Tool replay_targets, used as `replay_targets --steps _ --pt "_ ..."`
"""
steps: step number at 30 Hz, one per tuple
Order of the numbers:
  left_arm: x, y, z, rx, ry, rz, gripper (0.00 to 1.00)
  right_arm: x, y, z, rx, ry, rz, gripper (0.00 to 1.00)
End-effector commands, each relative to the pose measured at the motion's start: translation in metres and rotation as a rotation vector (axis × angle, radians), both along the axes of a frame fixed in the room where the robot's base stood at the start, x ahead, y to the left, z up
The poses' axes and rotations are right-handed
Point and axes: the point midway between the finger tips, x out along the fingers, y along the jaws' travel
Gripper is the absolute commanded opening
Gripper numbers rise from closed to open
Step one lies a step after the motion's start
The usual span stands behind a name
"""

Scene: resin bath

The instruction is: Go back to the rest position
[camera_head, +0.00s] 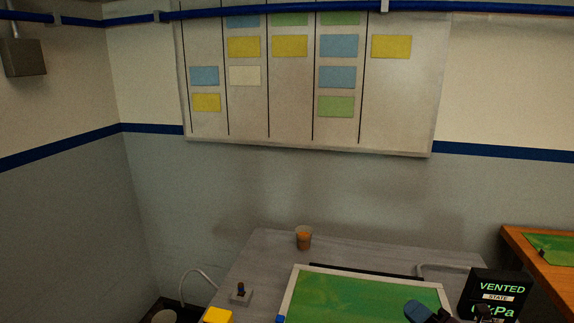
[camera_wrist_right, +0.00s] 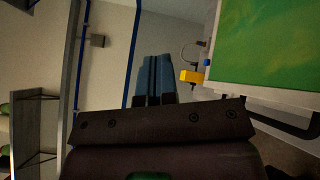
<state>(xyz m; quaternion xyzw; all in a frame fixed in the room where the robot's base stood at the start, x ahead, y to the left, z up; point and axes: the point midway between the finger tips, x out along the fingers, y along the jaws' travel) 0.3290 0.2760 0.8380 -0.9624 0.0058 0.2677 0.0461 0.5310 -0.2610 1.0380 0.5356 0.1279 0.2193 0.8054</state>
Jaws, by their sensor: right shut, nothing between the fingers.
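My right gripper (camera_head: 428,312) shows at the bottom edge of the head view, in front of the right part of the green panel. In the right wrist view its two blue fingers (camera_wrist_right: 155,80) lie together, shut and empty. The green panel (camera_head: 350,298) has a pale frame and lies on the grey table (camera_head: 265,255). It also shows in the right wrist view (camera_wrist_right: 265,45), apart from the fingers. My left gripper is in neither view.
An orange cup (camera_head: 304,238) stands at the table's back. A small joystick box (camera_head: 241,293) and yellow block (camera_head: 217,315) are at the left. A black display (camera_head: 496,293) reading VENTED is at the right, near a wooden table (camera_head: 516,238). A board (camera_head: 400,100) hangs behind.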

Motion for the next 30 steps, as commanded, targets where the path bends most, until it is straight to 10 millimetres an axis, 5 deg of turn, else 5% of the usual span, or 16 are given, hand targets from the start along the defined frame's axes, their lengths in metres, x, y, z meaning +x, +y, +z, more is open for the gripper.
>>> replay_targets --steps 8,18,24,30 --pt "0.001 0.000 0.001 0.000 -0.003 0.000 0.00 -0.023 -0.021 -0.040 0.674 0.320 -0.257 0.00" --pt "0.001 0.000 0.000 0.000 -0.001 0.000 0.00 -0.093 -0.025 -0.128 1.401 0.718 -0.575 0.00" --pt "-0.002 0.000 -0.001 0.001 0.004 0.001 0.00 -0.148 -0.017 -0.168 1.666 0.829 -0.710 0.00" --pt "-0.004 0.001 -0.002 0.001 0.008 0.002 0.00 -0.189 -0.015 -0.193 1.733 0.846 -0.811 0.00"
